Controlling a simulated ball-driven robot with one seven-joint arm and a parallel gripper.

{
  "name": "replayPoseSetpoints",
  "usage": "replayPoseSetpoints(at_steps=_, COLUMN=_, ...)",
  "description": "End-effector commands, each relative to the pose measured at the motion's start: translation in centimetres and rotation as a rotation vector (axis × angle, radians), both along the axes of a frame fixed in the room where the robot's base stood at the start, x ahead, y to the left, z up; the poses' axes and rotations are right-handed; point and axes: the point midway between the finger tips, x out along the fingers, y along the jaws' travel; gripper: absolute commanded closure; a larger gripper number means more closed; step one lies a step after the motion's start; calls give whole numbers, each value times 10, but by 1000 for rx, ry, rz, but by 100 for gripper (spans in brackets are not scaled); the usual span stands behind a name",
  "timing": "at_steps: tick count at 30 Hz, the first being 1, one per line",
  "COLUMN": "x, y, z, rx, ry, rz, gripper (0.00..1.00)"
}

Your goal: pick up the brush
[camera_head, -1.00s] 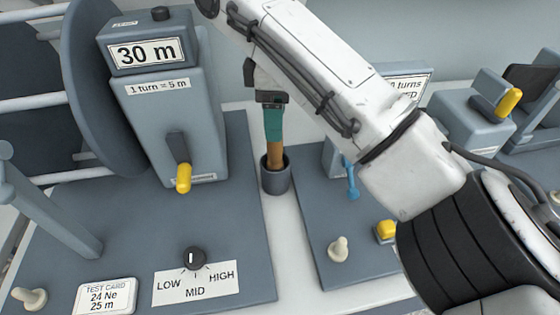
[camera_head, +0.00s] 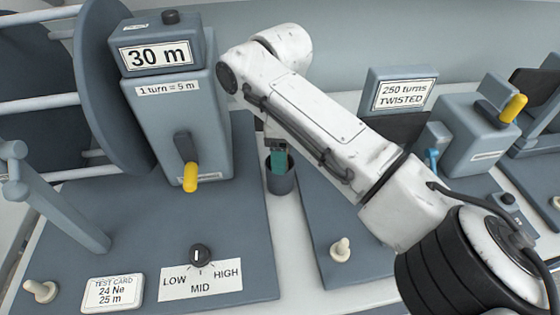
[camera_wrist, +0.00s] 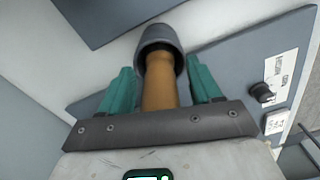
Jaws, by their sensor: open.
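The brush shows as a round tan-brown handle (camera_wrist: 160,84), standing in a dark grey cup (camera_wrist: 157,34) in the wrist view. Its bristles are not visible. In the head view the cup (camera_head: 281,184) stands in the pale gap between two grey base plates. My gripper (camera_wrist: 161,76) is open, with one teal finger on each side of the handle. Small gaps seem to show between handle and fingers. In the head view the teal fingertips of my gripper (camera_head: 278,162) are at the cup's rim and hide the handle.
A grey counter box (camera_head: 155,57) reading 30 m, with a yellow-handled crank (camera_head: 190,177), stands left of the cup. A knob (camera_head: 200,255) and a pale toggle (camera_head: 340,249) are nearer the front. A sign (camera_head: 402,95) and a grey device (camera_head: 470,130) stand to the right.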

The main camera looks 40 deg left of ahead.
Motion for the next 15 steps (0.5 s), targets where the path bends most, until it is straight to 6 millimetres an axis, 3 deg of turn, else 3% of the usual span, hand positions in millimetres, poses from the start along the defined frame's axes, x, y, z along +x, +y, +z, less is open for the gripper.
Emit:
replayPoseSetpoints(at_steps=2, x=0, y=0, z=0, rx=0, ry=0, rz=0, gripper=39)
replayPoseSetpoints(at_steps=15, x=0, y=0, z=1, rx=0, ry=0, rz=0, gripper=81)
